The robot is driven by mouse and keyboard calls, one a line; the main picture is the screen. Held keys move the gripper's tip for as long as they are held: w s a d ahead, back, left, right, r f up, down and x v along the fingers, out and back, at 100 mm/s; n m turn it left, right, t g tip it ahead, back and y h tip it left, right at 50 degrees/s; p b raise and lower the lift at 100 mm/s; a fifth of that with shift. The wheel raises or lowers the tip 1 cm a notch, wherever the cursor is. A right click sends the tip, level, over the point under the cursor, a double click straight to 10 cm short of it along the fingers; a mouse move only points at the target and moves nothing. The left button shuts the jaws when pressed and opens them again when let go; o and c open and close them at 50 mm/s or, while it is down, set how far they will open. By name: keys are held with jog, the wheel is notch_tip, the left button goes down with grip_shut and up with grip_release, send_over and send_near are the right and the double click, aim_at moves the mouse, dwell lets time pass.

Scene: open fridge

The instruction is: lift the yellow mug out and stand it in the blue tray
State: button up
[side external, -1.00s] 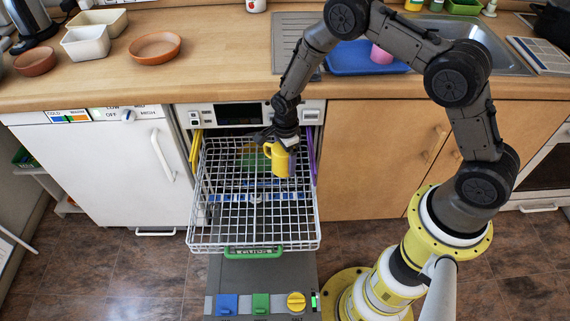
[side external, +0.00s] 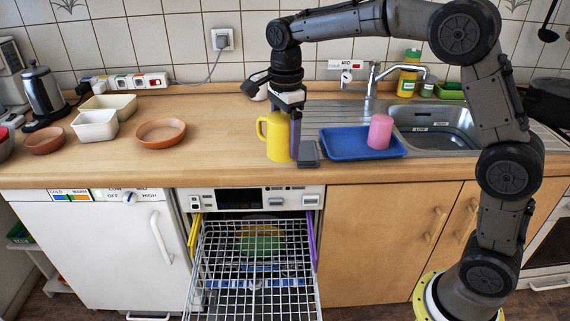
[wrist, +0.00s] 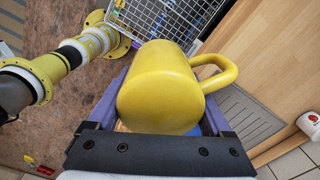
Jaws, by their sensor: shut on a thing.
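The yellow mug (side external: 275,137) is held upright, its handle to the left in the side view. My gripper (side external: 290,118) is shut on it, with a purple finger along its right side. In the wrist view the mug (wrist: 160,88) sits between the two purple fingers of my gripper (wrist: 160,112), its handle to the right. I cannot tell its exact height or whether it is over the counter. The blue tray (side external: 345,148) lies on the drainboard to the right of the mug. A pink cup (side external: 380,131) stands at the tray's right side.
The open dishwasher rack (side external: 255,270) is below the mug. A ribbed drainboard (side external: 330,112), sink (side external: 440,122) and tap (side external: 372,85) are behind and right of the tray. Bowls, including a terracotta one (side external: 161,132), stand left. The counter between (side external: 215,135) is clear.

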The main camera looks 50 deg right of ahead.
jog(key=w+d+r+m, duration=0.1)
jog(key=w+d, duration=0.2)
jog(key=d, duration=0.6)
jog(key=m, duration=0.3)
send_over(345, 146)
notch_tip(345, 146, down, 4)
jog(key=shift+w+d+f, duration=0.1)
jog(key=shift+w+f, duration=0.05)
jog(key=shift+f, duration=0.5)
jog(key=shift+f, duration=3.9)
jog(key=shift+f, duration=0.65)
jog(key=o, duration=1.4)
